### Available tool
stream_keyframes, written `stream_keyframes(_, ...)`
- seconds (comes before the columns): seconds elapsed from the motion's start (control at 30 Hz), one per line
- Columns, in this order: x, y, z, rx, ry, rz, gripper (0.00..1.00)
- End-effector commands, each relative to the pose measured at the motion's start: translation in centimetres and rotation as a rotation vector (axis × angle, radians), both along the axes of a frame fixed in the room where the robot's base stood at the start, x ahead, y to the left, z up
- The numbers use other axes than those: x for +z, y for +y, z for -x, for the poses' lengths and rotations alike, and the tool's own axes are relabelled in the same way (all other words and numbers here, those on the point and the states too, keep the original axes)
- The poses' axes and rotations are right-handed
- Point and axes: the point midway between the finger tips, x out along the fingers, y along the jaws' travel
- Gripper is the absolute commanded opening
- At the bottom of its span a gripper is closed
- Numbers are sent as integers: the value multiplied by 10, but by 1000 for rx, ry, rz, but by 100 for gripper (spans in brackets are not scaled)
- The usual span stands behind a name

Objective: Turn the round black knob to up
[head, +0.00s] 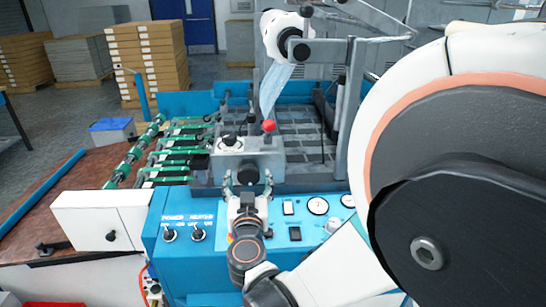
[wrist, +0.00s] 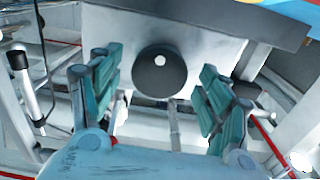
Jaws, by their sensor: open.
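The round black knob (head: 248,173) sits on the front of a grey metal box (head: 262,158) above the blue control panel. In the wrist view the knob (wrist: 158,78) shows face on, with a small white dot in its upper middle. My gripper (head: 248,186) is open in front of the grey box, its fingers to the left and right of the knob. In the wrist view my gripper (wrist: 159,88) has teal finger pads with gaps between them and the knob. I see no contact.
The blue panel has two small black switches (head: 183,234), a rocker switch (head: 289,208) and round gauges (head: 318,205). A red ball lever (head: 269,126) rises above the grey box. A white box with a small black knob (head: 110,236) is at left. Green rollers (head: 165,155) lie behind.

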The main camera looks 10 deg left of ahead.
Motion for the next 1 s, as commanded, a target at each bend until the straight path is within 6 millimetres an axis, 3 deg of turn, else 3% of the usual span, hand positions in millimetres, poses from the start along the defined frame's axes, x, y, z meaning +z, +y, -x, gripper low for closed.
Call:
stream_keyframes(0.1,0,0,0,0,0,0,71)
stream_keyframes(0.13,0,0,0,0,0,0,66)
stream_keyframes(0.3,0,0,0,0,0,0,28)
stream_keyframes(0.67,0,0,0,0,-6,25,27)
stream_keyframes(1.0,-1,-1,0,0,-53,219,27)
